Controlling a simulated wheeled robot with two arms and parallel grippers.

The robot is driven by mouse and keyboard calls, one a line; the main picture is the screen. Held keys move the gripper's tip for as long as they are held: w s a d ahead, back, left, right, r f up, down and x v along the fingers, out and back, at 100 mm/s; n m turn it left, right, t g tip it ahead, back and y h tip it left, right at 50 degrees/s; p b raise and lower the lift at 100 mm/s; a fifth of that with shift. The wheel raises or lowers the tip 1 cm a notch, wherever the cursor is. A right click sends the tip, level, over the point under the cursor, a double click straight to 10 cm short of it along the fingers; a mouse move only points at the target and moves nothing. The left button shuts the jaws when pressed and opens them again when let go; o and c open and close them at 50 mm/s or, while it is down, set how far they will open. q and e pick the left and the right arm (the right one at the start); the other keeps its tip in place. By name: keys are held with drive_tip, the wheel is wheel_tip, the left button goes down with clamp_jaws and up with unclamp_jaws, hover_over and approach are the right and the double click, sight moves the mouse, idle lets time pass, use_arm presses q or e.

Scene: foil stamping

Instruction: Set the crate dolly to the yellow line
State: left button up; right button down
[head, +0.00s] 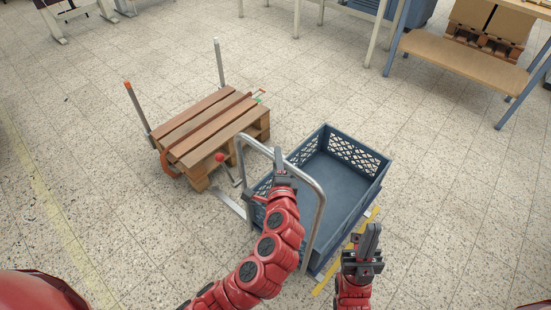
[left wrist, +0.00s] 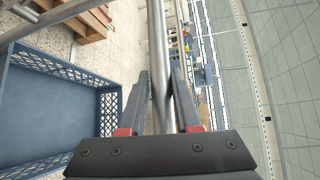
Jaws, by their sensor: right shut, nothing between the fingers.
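The crate dolly carries a blue-grey crate (head: 345,150) and has a bent grey metal push handle (head: 322,205) on its near side. The handle also shows in the left wrist view (left wrist: 156,40). My left gripper (head: 281,160) is at the handle's top bar, and its fingers (left wrist: 160,85) lie on either side of the tube, shut on it. A yellow line (head: 335,268) on the floor shows along the dolly's near right edge; part is hidden by the dolly and my right arm. My right gripper (head: 372,238) is shut and empty, right of the dolly.
A wooden pallet (head: 205,125) with upright posts stands just left of the dolly. Another yellow floor line (head: 75,235) runs at the far left. A workbench (head: 465,60) stands at the back right. The tiled floor right of the dolly is clear.

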use_arm(q)
drive_tip(key=o, duration=0.4)
drive_tip(key=shift+d, duration=0.15)
drive_tip(key=s, duration=0.5)
drive_tip(key=s+d+r+p, duration=0.1)
drive_tip(key=s, duration=0.5)
drive_tip(key=s+d+r+p, duration=0.1)
drive_tip(key=s, duration=0.5)
drive_tip(key=shift+r, duration=0.15)
drive_tip(key=shift+s+d, duration=0.1)
